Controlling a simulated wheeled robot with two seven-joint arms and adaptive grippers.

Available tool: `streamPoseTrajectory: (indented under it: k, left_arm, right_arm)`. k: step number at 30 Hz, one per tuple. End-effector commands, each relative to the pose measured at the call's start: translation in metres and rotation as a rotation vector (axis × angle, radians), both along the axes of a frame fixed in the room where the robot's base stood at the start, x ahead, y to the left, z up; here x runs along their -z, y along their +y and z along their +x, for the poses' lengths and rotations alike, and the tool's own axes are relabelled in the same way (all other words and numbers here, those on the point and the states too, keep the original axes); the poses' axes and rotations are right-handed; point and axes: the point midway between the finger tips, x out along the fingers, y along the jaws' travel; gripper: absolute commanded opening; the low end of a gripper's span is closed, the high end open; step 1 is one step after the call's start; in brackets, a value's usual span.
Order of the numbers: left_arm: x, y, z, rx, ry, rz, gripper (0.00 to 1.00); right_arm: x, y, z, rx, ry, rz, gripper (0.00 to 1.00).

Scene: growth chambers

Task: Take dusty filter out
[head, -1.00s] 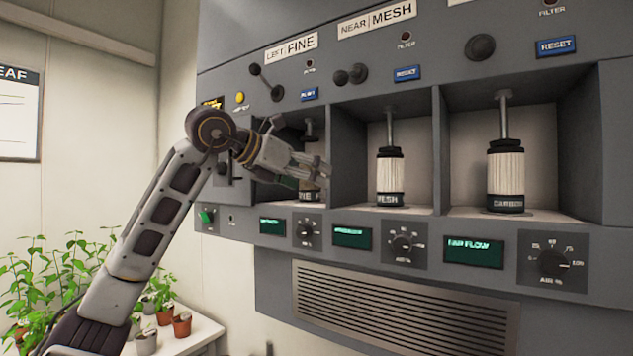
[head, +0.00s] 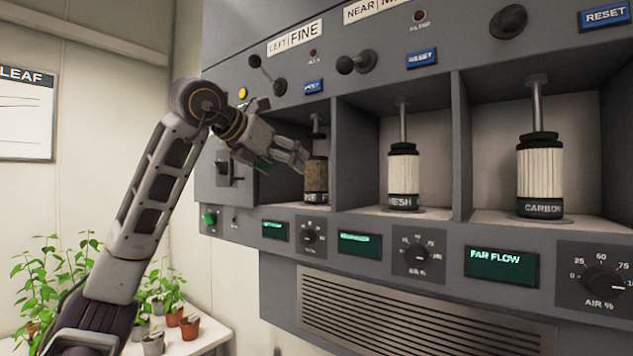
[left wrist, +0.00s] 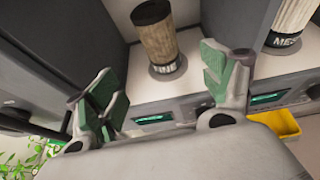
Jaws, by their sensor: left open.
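The dusty filter (head: 316,175) is a brown, dirty cylinder with a dark cap and a lettered base. It stands upright in the left bay under the FINE label (head: 295,38), below a metal rod. In the left wrist view the dusty filter (left wrist: 157,38) stands beyond my fingers, near the picture's top middle. My left gripper (head: 297,157) is open and empty, just left of the filter in the head view. In the left wrist view the left gripper (left wrist: 165,92) has its green-padded fingers spread wide, apart from the filter. My right gripper is not in view.
Clean pale filters stand in the MESH bay (head: 403,175) and the CARBON bay (head: 540,175). Grey divider walls (head: 460,150) separate the bays. Knobs and levers (head: 357,64) stick out above. Potted plants (head: 152,340) stand at lower left. A yellow tray (left wrist: 277,124) shows in the wrist view.

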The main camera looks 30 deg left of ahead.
Motion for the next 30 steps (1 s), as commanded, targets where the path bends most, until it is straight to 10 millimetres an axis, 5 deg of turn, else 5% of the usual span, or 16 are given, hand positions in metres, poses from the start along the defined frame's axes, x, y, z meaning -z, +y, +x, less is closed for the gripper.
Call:
streamPoseTrajectory:
  k: [21, 30]
  left_arm:
    - [0.029, -0.004, 0.071, 0.002, 0.001, -0.001, 0.81]
    - [0.033, -0.003, 0.079, 0.001, 0.001, 0.000, 0.81]
  right_arm:
    - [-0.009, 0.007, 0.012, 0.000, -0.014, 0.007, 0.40]
    - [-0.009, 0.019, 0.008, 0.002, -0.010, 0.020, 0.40]
